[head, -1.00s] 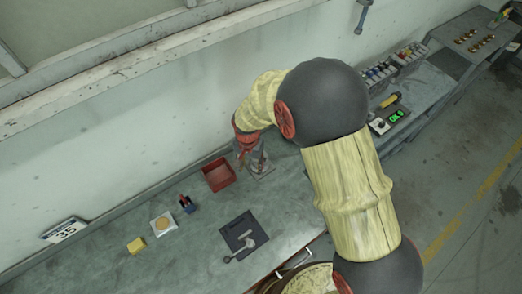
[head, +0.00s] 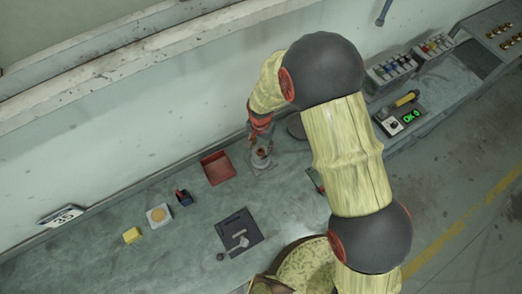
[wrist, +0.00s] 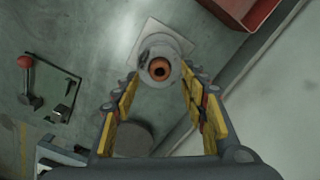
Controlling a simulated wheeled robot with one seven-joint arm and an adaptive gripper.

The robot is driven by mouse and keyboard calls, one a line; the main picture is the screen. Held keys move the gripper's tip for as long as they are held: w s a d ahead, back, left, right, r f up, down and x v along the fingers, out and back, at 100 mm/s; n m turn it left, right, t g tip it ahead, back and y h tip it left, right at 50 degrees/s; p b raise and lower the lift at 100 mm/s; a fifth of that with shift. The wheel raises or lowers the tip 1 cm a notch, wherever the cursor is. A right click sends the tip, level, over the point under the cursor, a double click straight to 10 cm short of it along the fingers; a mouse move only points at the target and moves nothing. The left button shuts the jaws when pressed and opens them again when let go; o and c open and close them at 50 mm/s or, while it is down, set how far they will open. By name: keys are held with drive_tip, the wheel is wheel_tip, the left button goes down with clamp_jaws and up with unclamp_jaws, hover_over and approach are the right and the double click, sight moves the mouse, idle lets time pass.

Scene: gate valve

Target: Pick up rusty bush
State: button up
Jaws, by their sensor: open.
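The rusty bush (wrist: 160,69) shows in the wrist view as an orange-brown ring with a dark hole. It sits in the top of a grey round holder (wrist: 154,50) on a pale square plate (wrist: 180,38). My gripper (wrist: 160,80) is open, with its yellow-padded fingers on either side of the near part of the holder; I cannot tell whether they touch it. In the head view my gripper (head: 261,141) points down over the holder, beside the red bin. The arm and gripper partly hide the holder there.
A red bin (head: 217,168) stands left of the holder. The wall runs behind.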

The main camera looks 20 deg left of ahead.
sight(261, 152)
drive_tip(key=shift+f, duration=1.3)
drive_tip(key=shift+s, duration=0.1)
drive_tip(key=shift+c, duration=1.2)
clamp_jaws()
